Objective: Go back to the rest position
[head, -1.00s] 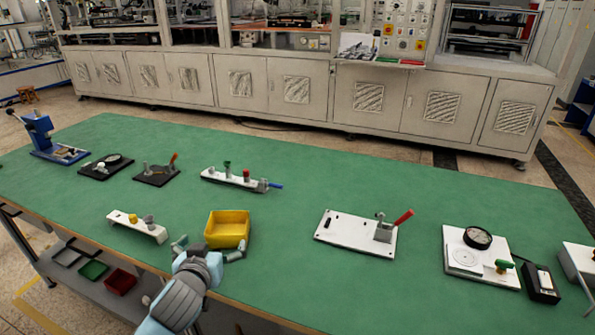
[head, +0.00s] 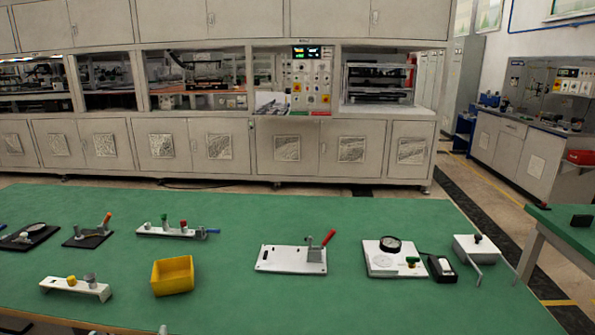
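Only a small grey tip (head: 163,330) shows at the bottom edge of the head view, below the yellow bin. It looks like part of my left gripper, but too little shows to tell its opening. My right gripper is out of view. The yellow bin (head: 172,276) stands on the green bench (head: 235,305) near its front edge, apart from the tip.
White fixtures stand on the bench: one with yellow and grey knobs (head: 76,288), one with a red-handled clamp (head: 291,259), and one with a dial gauge (head: 393,258). A black box (head: 441,268) sits beside the gauge. Bare green surface lies between them.

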